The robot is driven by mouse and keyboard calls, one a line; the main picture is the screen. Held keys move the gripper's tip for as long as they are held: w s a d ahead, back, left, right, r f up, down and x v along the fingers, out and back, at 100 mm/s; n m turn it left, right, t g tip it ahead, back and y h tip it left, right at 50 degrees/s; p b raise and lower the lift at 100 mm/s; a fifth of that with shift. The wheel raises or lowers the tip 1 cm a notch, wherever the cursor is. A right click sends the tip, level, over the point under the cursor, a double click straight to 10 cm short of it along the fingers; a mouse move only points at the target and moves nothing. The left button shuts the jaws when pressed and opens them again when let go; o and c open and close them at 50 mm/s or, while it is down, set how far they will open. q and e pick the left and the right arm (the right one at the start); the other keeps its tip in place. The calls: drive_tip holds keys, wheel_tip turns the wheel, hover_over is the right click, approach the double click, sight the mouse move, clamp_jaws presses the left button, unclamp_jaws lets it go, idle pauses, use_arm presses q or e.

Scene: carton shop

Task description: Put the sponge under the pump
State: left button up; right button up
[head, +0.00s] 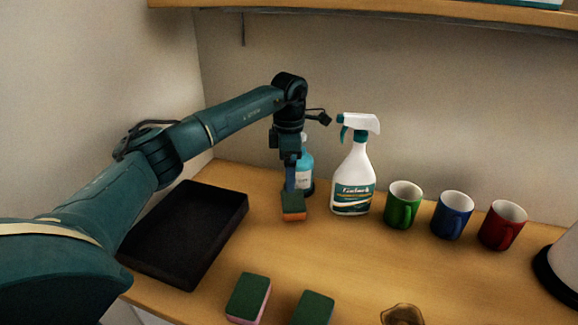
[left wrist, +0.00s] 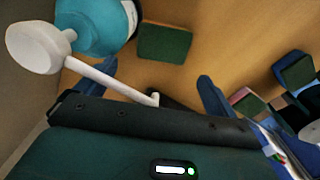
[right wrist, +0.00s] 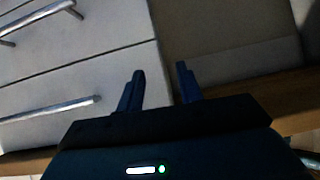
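A green-topped orange sponge (head: 293,207) lies on the table in front of the blue pump bottle (head: 306,170). The left wrist view shows the sponge's green face (left wrist: 164,43) beside the bottle (left wrist: 100,25). The white pump head (left wrist: 35,47) and its spout (left wrist: 110,82) cross that view toward the space between my left fingers. My left gripper (head: 291,188) points down just above the sponge, partly hiding the bottle. Its fingers (left wrist: 157,78) are apart, with the sponge beyond them, not gripped. My right gripper (right wrist: 161,75) is open and empty, away from the table top.
A spray bottle (head: 352,180) stands right of the pump, then green (head: 403,206), blue (head: 452,216) and red (head: 502,226) mugs. A black tray (head: 187,270) lies left. Two more sponges (head: 249,297) (head: 313,308) lie in front. Drawers (right wrist: 80,60) face my right gripper.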

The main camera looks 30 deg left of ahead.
use_arm(q)
drive_tip(key=shift+w, duration=0.1)
wheel_tip(320, 180, up, 9)
drive_tip(key=shift+f+b, duration=0.2)
drive_tip(key=shift+b, duration=0.2)
idle(0.3)
drive_tip(key=shift+f, duration=0.1)
idle(0.4)
